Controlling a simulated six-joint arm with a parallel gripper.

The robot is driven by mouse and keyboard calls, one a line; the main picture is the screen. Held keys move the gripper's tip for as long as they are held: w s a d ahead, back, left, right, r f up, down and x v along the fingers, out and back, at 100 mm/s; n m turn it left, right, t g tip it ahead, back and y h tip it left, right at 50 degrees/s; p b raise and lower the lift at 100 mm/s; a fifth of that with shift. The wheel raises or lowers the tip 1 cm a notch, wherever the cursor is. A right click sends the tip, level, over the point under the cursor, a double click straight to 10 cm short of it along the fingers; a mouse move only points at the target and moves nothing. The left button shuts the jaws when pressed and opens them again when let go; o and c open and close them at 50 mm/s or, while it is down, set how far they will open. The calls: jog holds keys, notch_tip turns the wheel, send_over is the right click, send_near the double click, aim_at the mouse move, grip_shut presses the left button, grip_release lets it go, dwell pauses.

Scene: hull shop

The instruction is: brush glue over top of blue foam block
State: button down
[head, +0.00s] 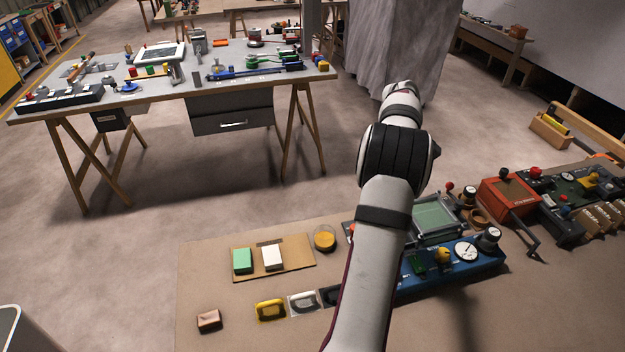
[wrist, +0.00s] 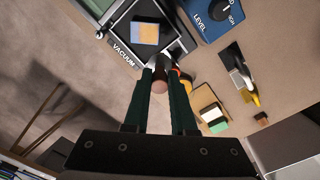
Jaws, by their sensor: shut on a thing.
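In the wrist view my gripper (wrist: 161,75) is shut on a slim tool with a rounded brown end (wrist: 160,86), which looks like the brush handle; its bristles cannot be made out. Beyond the fingertips, a block (wrist: 145,33) shows blue and yellow-orange patches on its upper face. It sits on the dark plate of a box marked VACUUM (wrist: 122,54). I cannot tell whether the brush touches it. In the head view my arm hides this block and my gripper. A round pot with amber contents (head: 324,238) stands left of my arm.
A green block (head: 243,260) and a white block (head: 273,257) lie on a board left of the pot. Yellow (head: 270,309) and brown (head: 208,320) pieces lie in front. A blue device with dials (head: 455,262) stands right of my arm. The bench's left front is fairly clear.

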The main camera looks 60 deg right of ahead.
jog(key=s+d+f, duration=0.1)
jog(key=s+f, duration=0.2)
jog(key=f, duration=0.2)
jog(key=shift+d+f, duration=0.1)
jog(key=shift+f, duration=0.3)
dwell(1.1)
jog(key=shift+d, duration=0.1)
jog(key=shift+d, duration=2.1)
jog(key=a, duration=0.4)
jog(key=shift+a, duration=0.25)
dwell(1.5)
notch_tip(320, 180, up, 6)
dwell(0.6)
